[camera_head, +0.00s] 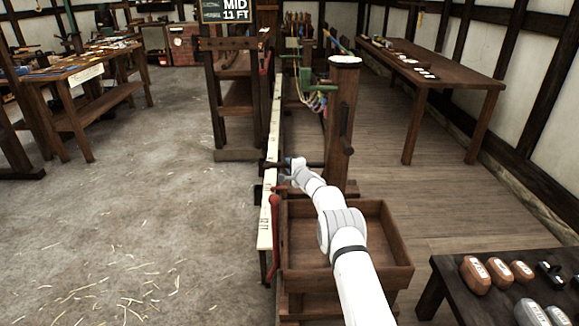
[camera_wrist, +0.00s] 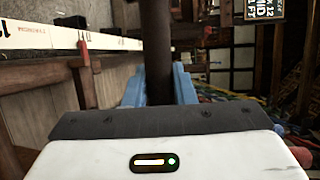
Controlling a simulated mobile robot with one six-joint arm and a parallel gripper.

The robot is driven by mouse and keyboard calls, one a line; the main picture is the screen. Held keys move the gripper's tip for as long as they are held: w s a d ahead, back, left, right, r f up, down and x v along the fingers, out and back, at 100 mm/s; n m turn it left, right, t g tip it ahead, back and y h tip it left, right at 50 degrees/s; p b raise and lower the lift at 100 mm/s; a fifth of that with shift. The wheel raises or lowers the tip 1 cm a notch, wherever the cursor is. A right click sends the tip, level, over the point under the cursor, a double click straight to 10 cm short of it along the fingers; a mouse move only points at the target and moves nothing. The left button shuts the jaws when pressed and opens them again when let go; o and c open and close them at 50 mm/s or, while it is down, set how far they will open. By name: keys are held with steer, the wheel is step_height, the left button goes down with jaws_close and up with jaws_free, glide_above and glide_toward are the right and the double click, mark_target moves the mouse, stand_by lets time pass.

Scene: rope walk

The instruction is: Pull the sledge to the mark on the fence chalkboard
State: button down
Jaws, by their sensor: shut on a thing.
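The sledge (camera_head: 304,280), a wooden tray on a low frame with an upright post (camera_head: 341,125), stands beside the pale marked fence rail (camera_head: 265,225). A red lever-like piece (camera_head: 275,215) stands at its left side by the rail. My gripper (camera_head: 284,178) reaches over the tray to a dark bar near the post's foot. In the wrist view, my gripper's blue fingers (camera_wrist: 158,86) are shut on the dark round bar (camera_wrist: 156,45). The chalkboard (camera_head: 226,11) reads "MID 11 FT" and stands farther along the rail; it also shows in the wrist view (camera_wrist: 265,9).
A wooden stand (camera_head: 236,100) stands left of the rail ahead. Coloured ropes (camera_head: 318,100) hang beyond the post. A bench with weight-like blocks (camera_head: 440,260) is at the lower right, and a long table (camera_head: 450,85) behind it.

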steer(key=shift+r, duration=0.15)
steer(key=c, duration=1.2)
jaws_free()
steer(key=shift+s, duration=0.1)
steer(key=p+v, duration=0.1)
steer(key=v, duration=0.6)
steer(key=shift+s+d, duration=0.15)
steer(key=shift+s, duration=0.05)
steer(key=shift+c, duration=0.2)
